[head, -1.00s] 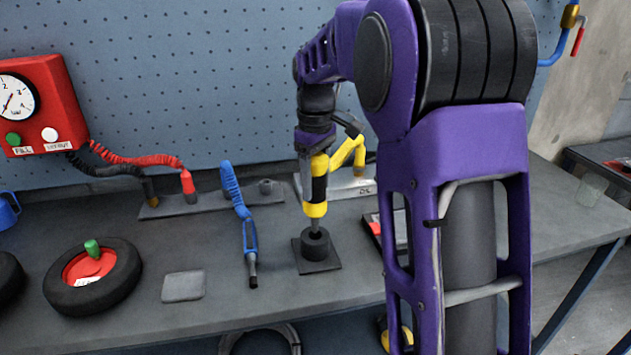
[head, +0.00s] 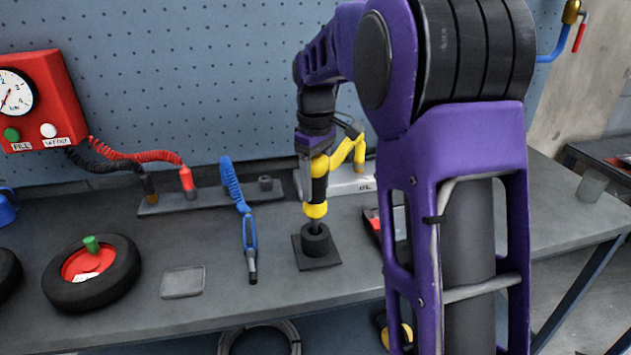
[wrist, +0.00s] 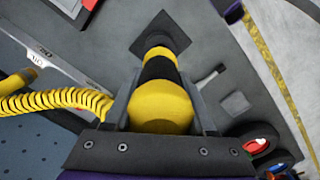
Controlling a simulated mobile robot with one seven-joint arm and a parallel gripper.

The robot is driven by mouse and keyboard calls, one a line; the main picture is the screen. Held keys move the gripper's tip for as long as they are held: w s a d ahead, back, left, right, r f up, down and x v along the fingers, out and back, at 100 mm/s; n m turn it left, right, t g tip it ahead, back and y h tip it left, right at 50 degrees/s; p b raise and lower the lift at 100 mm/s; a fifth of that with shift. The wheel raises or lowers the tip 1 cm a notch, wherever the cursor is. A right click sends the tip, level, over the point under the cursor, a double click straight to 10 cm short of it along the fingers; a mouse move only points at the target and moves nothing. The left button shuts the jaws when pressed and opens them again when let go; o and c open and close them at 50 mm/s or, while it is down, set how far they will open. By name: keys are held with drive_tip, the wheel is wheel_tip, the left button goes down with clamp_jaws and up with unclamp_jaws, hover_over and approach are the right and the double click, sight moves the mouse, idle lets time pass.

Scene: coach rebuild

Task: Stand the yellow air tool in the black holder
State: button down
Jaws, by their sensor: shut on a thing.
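The yellow air tool (head: 316,209) has a black band and a dark lower tip. It hangs about upright below my gripper (head: 318,165), which is shut on it. Its tip is at the mouth of the black holder (head: 316,243), a round cup on a square base on the bench. The cup hides the tip's end, so I cannot tell how deep it is.
A wheel (head: 118,272) and a flat grey pad (head: 183,282) are farther left. A red-and-black case (head: 373,232) is close on the right. A yellow hose (head: 350,150) runs behind the tool.

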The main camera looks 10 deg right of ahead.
sight(316, 201)
drive_tip(key=shift+f+b, duration=1.15)
drive_tip(key=shift+f, duration=1.15)
drive_tip(key=shift+c, duration=0.7)
unclamp_jaws()
